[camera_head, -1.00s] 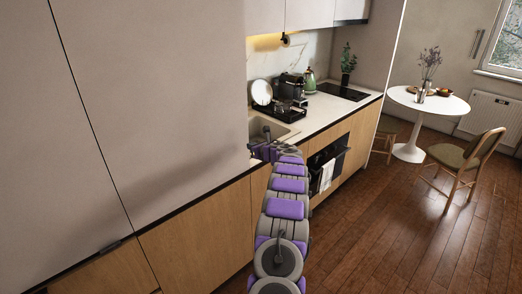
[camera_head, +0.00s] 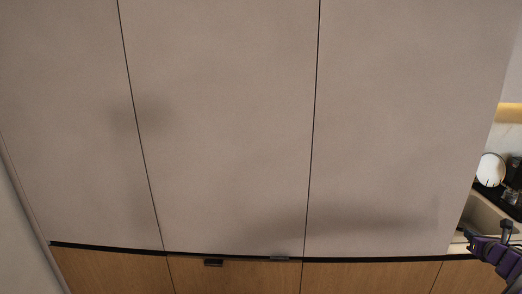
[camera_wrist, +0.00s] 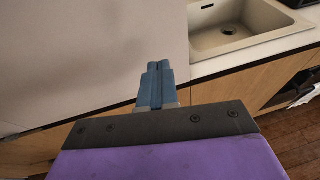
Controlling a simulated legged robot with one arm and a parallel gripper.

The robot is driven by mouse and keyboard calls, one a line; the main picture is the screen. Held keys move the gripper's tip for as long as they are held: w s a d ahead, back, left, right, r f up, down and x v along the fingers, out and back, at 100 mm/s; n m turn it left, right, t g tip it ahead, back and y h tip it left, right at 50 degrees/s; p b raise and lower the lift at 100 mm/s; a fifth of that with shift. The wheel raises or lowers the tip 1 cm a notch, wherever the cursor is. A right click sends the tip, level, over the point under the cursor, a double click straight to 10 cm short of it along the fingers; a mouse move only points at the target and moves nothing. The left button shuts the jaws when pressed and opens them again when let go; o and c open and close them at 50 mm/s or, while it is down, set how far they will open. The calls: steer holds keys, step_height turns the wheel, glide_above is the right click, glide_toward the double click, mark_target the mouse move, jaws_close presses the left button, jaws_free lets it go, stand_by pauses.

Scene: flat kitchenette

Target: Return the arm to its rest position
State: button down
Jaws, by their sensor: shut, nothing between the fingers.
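My gripper (camera_wrist: 157,84) shows in the middle of the wrist view, its two blue-grey fingers pressed together with nothing between them. Behind it are the tall pale cabinet front and the edge of the counter. In the head view part of my purple and grey arm shows at the lower right edge, beside the sink; the fingers cannot be made out there.
Tall pale cabinet doors (camera_head: 230,120) fill most of the head view, above wooden lower fronts (camera_head: 232,276). A beige sink (camera_wrist: 225,28) is set in the counter (camera_wrist: 260,50) at right. A white plate (camera_head: 491,170) stands behind the sink. Brown floor shows at the wrist view's lower right.

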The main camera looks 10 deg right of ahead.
steer(key=w+a+r+m+g+h, duration=0.1)
steer(key=w+a+r+m, duration=0.55)
steer(key=a, duration=0.25)
steer(key=w+a+r+m+g+h, duration=0.1)
steer(key=w+a+r+m, duration=0.5)
steer(key=a, duration=0.4)
steer(key=s+a+m+g, duration=0.25)
steer(key=a+m, duration=0.25)
steer(key=a, duration=0.6)
steer(key=s+a+f+m+g+y, duration=0.25)
steer(key=s+a, duration=0.35)
steer(key=a, duration=0.5)
steer(key=s+a+f+m+g+y, duration=0.15)
steer(key=s+a+m, duration=0.35)
steer(key=a, duration=0.7)
steer(key=s+a+f+m+g+y, duration=0.2)
steer(key=s+a+g, duration=0.1)
steer(key=s+a, duration=0.7)
steer(key=s+a+f+m+g+y, duration=0.2)
steer(key=s+a, duration=0.7)
steer(key=s, duration=0.8)
steer(key=shift+a+f+m+g, duration=0.4)
steer(key=shift+f+m+g, duration=0.25)
steer(key=shift+m+g, duration=0.1)
steer(key=shift+d, duration=0.1)
